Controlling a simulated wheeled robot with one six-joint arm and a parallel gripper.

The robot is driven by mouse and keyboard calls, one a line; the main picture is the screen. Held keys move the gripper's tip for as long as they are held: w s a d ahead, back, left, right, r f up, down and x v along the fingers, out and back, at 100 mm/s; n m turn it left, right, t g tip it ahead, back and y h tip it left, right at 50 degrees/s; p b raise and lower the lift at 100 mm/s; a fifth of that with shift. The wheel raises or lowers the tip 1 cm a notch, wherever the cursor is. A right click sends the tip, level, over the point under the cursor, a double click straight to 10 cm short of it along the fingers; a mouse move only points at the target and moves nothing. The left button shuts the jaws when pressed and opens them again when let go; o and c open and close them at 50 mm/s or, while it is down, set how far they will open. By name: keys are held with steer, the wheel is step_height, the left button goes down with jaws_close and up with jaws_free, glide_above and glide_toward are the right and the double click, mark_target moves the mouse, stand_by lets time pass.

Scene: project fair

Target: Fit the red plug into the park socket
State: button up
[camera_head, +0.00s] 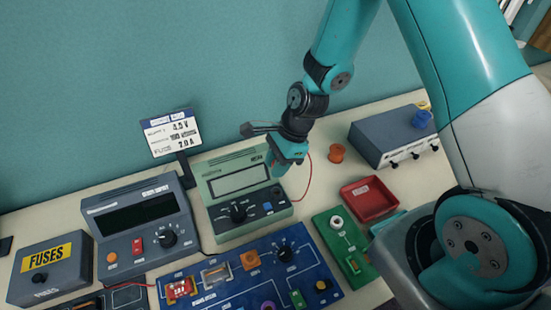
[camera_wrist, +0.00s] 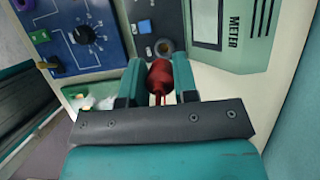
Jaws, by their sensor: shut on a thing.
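My gripper (camera_wrist: 158,82) is shut on the red plug (camera_wrist: 159,75), which sits between the two teal fingers in the wrist view. In the head view my gripper (camera_head: 287,160) is over the right side of the green meter (camera_head: 215,180), and the plug is hard to make out there. A red lead (camera_head: 309,178) hangs from the gripper. A grey-ringed round socket (camera_wrist: 163,47) lies on the meter's dark panel, just beyond the plug's tip in the wrist view. No label reading park is legible; I cannot tell whether plug and socket touch.
A blue board (camera_head: 215,285) with knobs and fuses lies in front of the meter. A grey power supply (camera_head: 118,250) stands left. A green board (camera_head: 330,247), a red tray (camera_head: 372,210), an orange cylinder (camera_head: 337,153) and a grey box (camera_head: 385,128) stand right.

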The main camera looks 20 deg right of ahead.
steer(key=b, duration=0.4)
glide_above(271, 193)
steer(key=d, duration=0.2)
steer(key=f, duration=0.4)
steer(key=shift+a+f, duration=0.2)
steer(key=shift+f, duration=0.1)
steer(key=shift+f+b, duration=0.4)
steer(key=shift+f, duration=0.5)
steer(key=shift+a+p, duration=0.1)
steer(key=shift+p, duration=0.45)
steer(key=shift+f+b, duration=0.65)
steer(key=shift+f, duration=0.2)
stand_by(1.1)
steer(key=o, duration=1.5)
steer(key=shift+r, duration=0.1)
steer(key=shift+r+p, duration=3.55)
steer(key=shift+r, duration=0.35)
